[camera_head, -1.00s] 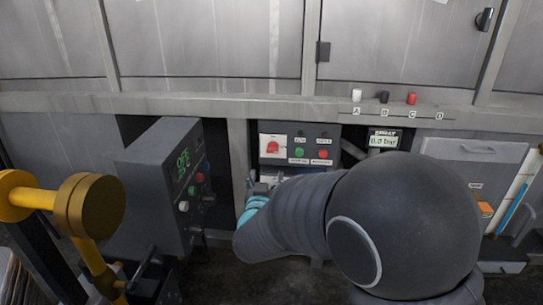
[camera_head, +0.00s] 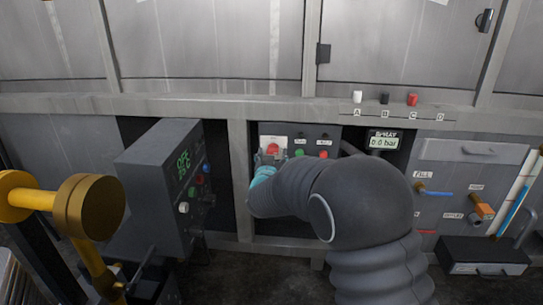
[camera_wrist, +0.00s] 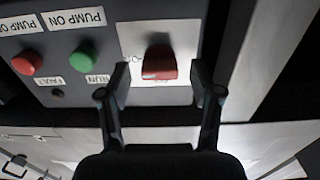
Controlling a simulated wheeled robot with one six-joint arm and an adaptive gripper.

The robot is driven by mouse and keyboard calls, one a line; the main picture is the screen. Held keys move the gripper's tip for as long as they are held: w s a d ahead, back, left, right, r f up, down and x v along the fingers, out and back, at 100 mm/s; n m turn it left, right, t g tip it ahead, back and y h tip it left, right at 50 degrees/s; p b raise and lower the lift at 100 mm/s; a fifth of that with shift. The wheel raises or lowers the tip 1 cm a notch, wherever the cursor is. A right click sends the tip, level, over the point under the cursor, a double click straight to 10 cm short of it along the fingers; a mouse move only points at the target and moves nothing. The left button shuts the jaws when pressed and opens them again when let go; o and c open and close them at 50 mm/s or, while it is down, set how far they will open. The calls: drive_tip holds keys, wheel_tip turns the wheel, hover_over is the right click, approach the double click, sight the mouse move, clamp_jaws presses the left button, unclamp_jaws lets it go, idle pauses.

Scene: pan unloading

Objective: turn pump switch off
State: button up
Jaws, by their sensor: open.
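The pump control box (camera_head: 322,133) is a dark grey panel under the frame rail in the head view. It carries a red switch knob (camera_head: 272,149) on a white plate, with a green button (camera_head: 300,153) and a red button (camera_head: 324,155) to its right. In the wrist view, the red switch (camera_wrist: 159,63) lies ahead of my gripper (camera_wrist: 159,88), between the lines of the two open fingers. The green button (camera_wrist: 83,57) and red button (camera_wrist: 28,62) show to its left. My gripper also shows in the head view (camera_head: 270,158), just in front of the switch, with the arm covering the panel's lower part.
A grey cabinet (camera_head: 160,190) with a green display stands left of the panel. A pressure display (camera_head: 384,141) reads 0.0 bar at right. A yellow and brass post (camera_head: 88,205) stands at the left front. Levers and a drawer (camera_head: 485,255) are at the right.

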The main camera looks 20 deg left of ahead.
drive_tip(key=c, duration=1.1)
drive_tip(key=shift+c, duration=0.2)
drive_tip(key=shift+n+p, duration=0.3)
drive_tip(key=n+p, duration=0.2)
drive_tip(key=n, duration=0.1)
drive_tip(key=shift+r+n, duration=0.15)
drive_tip(key=shift+n, duration=0.25)
drive_tip(key=n+p, duration=0.3)
drive_tip(key=n, duration=0.1)
drive_tip(key=n+p, duration=0.2)
drive_tip(key=n, duration=0.3)
drive_tip(key=shift+n+p, duration=1.2)
drive_tip(key=shift+n, duration=1)
